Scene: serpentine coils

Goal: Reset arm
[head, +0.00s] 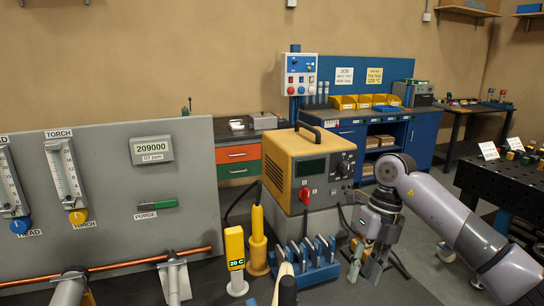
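My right arm comes in from the right edge, bends at a raised elbow and hangs its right gripper (364,272) downward. The gripper's two fingers look apart, and I see nothing between them. My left gripper is not in view.
A grey panel (110,185) with gauges, a copper tube (130,262), a yellow 20 C meter (234,246) and a yellow cone-topped stand (257,240) fill the left and centre. A black perforated table (510,190) stands right; a blue workbench (418,140) is behind.

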